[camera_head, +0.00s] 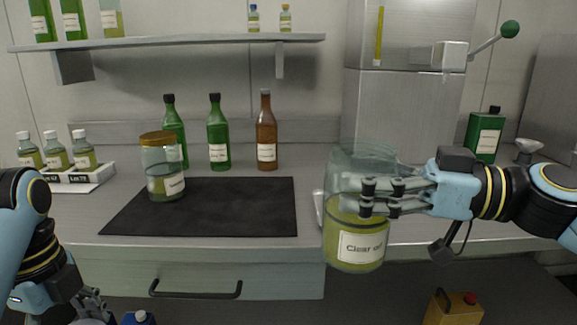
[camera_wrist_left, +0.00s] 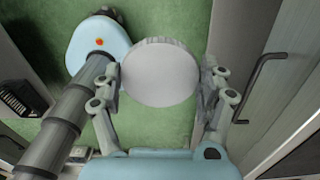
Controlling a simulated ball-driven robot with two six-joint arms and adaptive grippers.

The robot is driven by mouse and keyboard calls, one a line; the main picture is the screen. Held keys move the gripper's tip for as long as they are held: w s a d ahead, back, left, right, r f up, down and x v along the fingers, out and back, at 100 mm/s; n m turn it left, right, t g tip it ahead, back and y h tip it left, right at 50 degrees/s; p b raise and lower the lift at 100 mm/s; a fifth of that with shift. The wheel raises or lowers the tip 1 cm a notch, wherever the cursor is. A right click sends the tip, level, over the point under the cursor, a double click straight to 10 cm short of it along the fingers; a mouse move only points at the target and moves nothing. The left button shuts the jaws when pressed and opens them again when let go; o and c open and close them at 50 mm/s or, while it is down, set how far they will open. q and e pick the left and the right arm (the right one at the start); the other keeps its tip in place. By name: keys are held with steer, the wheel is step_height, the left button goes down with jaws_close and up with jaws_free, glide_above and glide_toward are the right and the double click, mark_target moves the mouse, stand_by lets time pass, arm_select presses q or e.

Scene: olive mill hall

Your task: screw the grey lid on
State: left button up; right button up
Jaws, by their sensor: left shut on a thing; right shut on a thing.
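The grey lid (camera_wrist_left: 160,73) is a pale round disc between the fingers of my left gripper (camera_wrist_left: 160,88) in the left wrist view. The left gripper is shut on it. In the head view this gripper (camera_head: 92,304) is low at the bottom left, and the lid cannot be made out there. My right gripper (camera_head: 367,198) is shut on a large glass jar (camera_head: 357,249) with yellow-green oil and a label that seems to read "Clear oil". The jar is upright in front of the counter's edge, with no lid on its top. The lid and jar are well apart.
A black mat (camera_head: 240,207) lies on the counter, with a brown-lidded jar (camera_head: 163,182) on its left part. Several bottles (camera_head: 219,140) stand behind. A white rack (camera_head: 92,181) with small bottles is at left. A drawer handle (camera_head: 196,293) sticks out below. A yellow can (camera_head: 455,311) is low at right.

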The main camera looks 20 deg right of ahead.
steer(key=shift+a+r, duration=0.1)
steer(key=shift+a, duration=0.05)
steer(key=w+a+f+n+g+y, duration=0.1)
steer(key=a+n+g, duration=0.3)
steer(key=a+g, duration=0.2)
steer(key=w+a+f+n+g+y, duration=0.1)
steer(key=a+n+g, duration=0.3)
steer(key=a, duration=0.5)
steer(key=shift+g+y, duration=0.6)
steer(key=shift+g, duration=0.4)
steer(key=shift+w, duration=0.1)
